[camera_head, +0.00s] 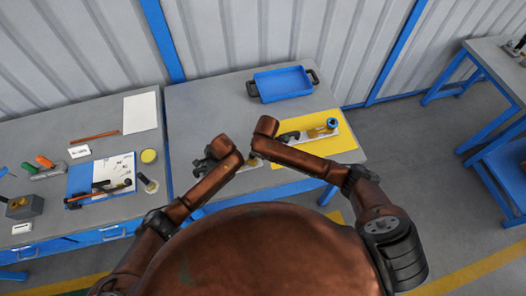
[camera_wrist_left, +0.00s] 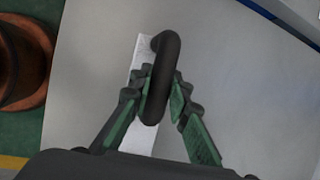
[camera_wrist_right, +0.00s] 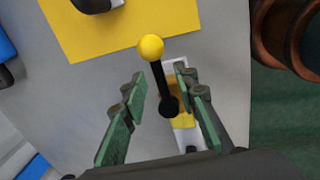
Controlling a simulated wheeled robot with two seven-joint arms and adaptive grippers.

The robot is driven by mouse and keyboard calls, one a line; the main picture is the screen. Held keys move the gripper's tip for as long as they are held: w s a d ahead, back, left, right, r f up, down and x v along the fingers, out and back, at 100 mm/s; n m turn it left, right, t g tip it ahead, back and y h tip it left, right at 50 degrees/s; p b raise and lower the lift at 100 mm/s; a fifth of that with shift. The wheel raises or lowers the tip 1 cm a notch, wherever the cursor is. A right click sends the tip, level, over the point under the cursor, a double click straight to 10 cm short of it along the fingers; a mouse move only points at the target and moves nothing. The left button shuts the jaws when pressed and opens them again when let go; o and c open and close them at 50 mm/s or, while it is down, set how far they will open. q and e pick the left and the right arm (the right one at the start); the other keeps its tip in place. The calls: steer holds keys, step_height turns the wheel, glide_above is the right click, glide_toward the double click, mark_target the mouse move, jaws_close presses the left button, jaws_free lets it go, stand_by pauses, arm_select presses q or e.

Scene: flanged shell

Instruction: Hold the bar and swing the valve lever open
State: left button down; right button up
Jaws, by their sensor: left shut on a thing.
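In the left wrist view a black bar (camera_wrist_left: 168,55) stands on a pale plate (camera_wrist_left: 141,52). My left gripper (camera_wrist_left: 162,85) is shut on the bar, one finger on each side. In the head view my left gripper (camera_head: 207,162) is at the table's front part. In the right wrist view the valve lever (camera_wrist_right: 162,78) has a black stem and a yellow ball knob (camera_wrist_right: 151,47), over a yellow and white base. My right gripper (camera_wrist_right: 160,80) is open, its fingers apart on either side of the stem. In the head view my right arm largely hides the valve and right gripper.
A blue tray (camera_head: 283,84) stands behind. On the left, a table holds a blue board (camera_head: 79,178), tools and a white sheet (camera_head: 141,112). Grey tabletop between tray and arms is clear.

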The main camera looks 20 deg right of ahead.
steer(key=shift+r, duration=0.1)
step_height(320, 180, up, 12)
steer(key=s, duration=0.2)
steer(key=shift+s+f, duration=0.2)
arm_select(q)
steer(key=c, duration=1.7)
jaws_free()
steer(key=shift+c, duration=0.2)
